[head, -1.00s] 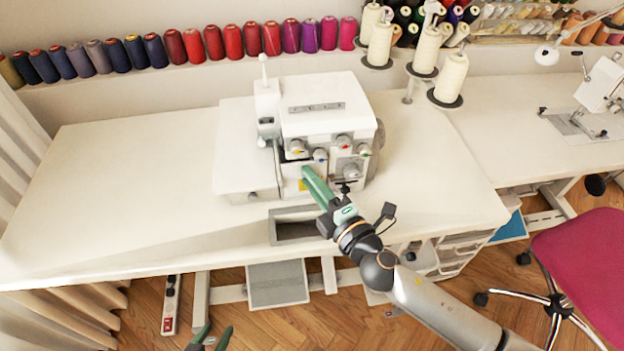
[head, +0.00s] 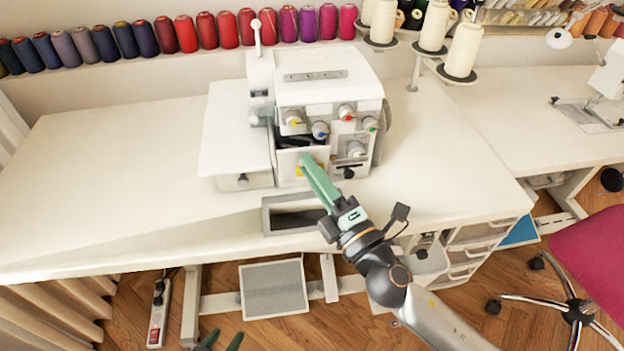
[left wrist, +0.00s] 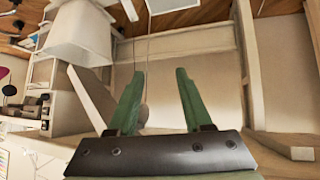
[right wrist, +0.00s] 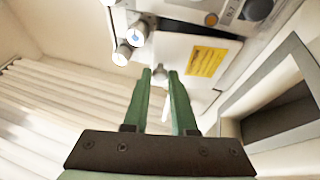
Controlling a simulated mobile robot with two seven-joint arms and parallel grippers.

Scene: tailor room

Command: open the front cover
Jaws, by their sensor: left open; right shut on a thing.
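A white overlock machine (head: 317,90) stands on the table. Its front cover (head: 288,163), a white panel with a yellow label, is on the lower front, with a dark gap above it. In the right wrist view the cover (right wrist: 172,48) shows a small round knob (right wrist: 160,74) at its edge. My right gripper (head: 308,160) reaches up from the lower right. In the right wrist view its fingertips (right wrist: 160,76) are closed in at the knob. My left gripper (head: 221,341) is open and empty at the bottom edge, low in front of the table; its spread fingers show in the left wrist view (left wrist: 158,80).
The white table (head: 120,175) is clear on the left.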

